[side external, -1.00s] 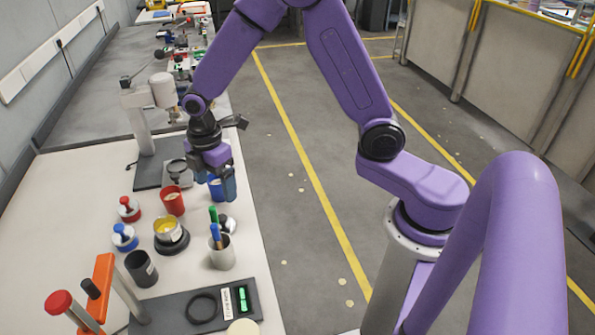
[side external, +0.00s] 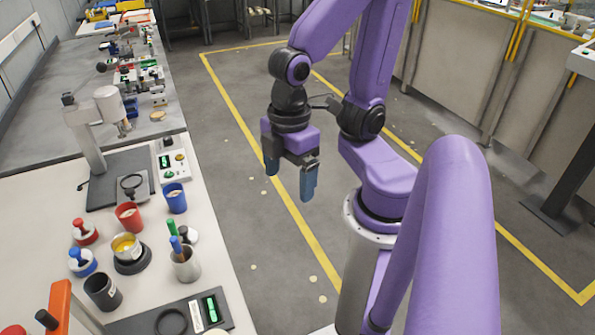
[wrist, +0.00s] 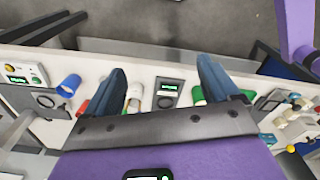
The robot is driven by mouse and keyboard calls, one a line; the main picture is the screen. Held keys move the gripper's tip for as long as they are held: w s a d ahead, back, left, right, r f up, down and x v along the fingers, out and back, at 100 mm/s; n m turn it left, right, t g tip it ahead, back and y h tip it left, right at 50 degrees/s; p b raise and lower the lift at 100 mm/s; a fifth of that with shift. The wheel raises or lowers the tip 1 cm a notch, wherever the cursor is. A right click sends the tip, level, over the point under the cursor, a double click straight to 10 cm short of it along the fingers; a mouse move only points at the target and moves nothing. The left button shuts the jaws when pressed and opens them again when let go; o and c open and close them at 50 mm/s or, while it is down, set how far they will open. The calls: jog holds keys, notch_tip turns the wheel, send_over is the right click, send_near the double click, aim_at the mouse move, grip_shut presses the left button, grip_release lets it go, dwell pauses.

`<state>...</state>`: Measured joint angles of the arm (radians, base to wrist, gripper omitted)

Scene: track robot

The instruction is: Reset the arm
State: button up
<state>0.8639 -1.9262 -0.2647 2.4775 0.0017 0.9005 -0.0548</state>
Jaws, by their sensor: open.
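My gripper (side external: 290,178) is open and empty. In the side external view it hangs above the floor, to the right of the white bench (side external: 222,282), with its two blue fingers apart and pointing down. It also shows in the wrist view (wrist: 162,72), with the fingers spread over the bench edge and nothing between them. My arm is folded, with the elbow high. The blue cup (side external: 175,200) stands upright on the bench to the left of the gripper, clear of it. It also shows in the wrist view (wrist: 69,86).
On the bench stand a red cup (side external: 129,217), a yellow-filled dish (side external: 125,246), a black cup (side external: 102,292), a pen holder (side external: 186,266) and red and blue stamps. A press stand (side external: 88,150) rises at the back left. The floor (side external: 235,175) beside the bench is open.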

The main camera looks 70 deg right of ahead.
jog(key=shift+s+d+r, duration=0.1)
jog(key=shift+s+d, duration=0.3)
jog(key=shift+s, duration=0.3)
